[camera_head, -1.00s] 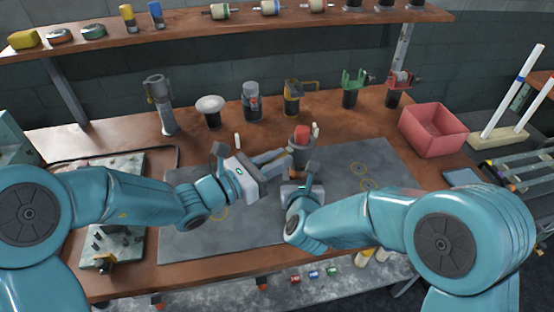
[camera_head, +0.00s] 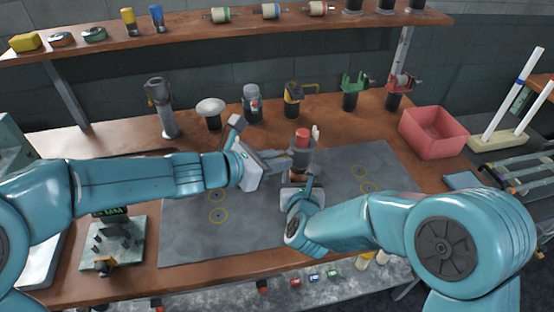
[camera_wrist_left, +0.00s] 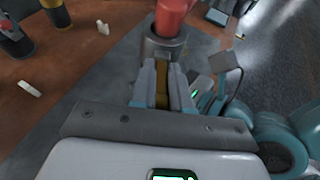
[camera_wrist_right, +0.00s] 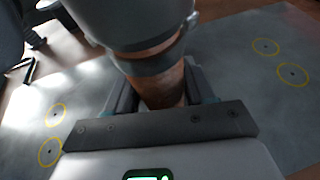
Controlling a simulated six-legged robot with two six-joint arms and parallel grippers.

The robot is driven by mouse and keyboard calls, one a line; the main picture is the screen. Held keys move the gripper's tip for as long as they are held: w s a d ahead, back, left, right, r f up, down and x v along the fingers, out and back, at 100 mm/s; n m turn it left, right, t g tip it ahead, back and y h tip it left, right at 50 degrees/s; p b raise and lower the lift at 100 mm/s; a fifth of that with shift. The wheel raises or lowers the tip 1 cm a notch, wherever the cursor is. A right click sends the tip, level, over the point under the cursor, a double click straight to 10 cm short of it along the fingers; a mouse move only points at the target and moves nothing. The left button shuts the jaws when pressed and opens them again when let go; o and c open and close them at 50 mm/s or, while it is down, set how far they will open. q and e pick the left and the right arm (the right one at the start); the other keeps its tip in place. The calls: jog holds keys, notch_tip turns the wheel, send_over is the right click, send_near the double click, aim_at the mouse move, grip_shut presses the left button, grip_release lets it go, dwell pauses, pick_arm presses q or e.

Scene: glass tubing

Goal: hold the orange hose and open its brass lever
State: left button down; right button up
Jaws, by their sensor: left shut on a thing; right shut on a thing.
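The hose piece (camera_head: 302,157) stands roughly upright over the grey mat, with a grey collar and red top. In the right wrist view its orange-brown body (camera_wrist_right: 160,88) lies between the fingers of my right gripper (camera_wrist_right: 152,95), which is shut on it below the grey collar. My left gripper (camera_head: 277,162) reaches it from the left. In the left wrist view, the left fingers (camera_wrist_left: 162,90) are shut on a brass-coloured strip, the lever (camera_wrist_left: 162,78), just beside the grey collar. The lever's far end and angle are hidden by the fingers.
The grey mat (camera_head: 200,240) with yellow rings is otherwise bare. Behind it stand several tools, including a yellow-handled one (camera_head: 293,98) and a white-topped one (camera_head: 210,108). A red bin (camera_head: 433,130) is at right. Two small white pieces lie near the hose in the left wrist view.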

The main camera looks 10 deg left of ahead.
pick_arm(q)
jog(key=c, duration=1.1)
grip_release()
jog(key=v, duration=1.2)
pick_arm(e)
jog(key=o, duration=1.4)
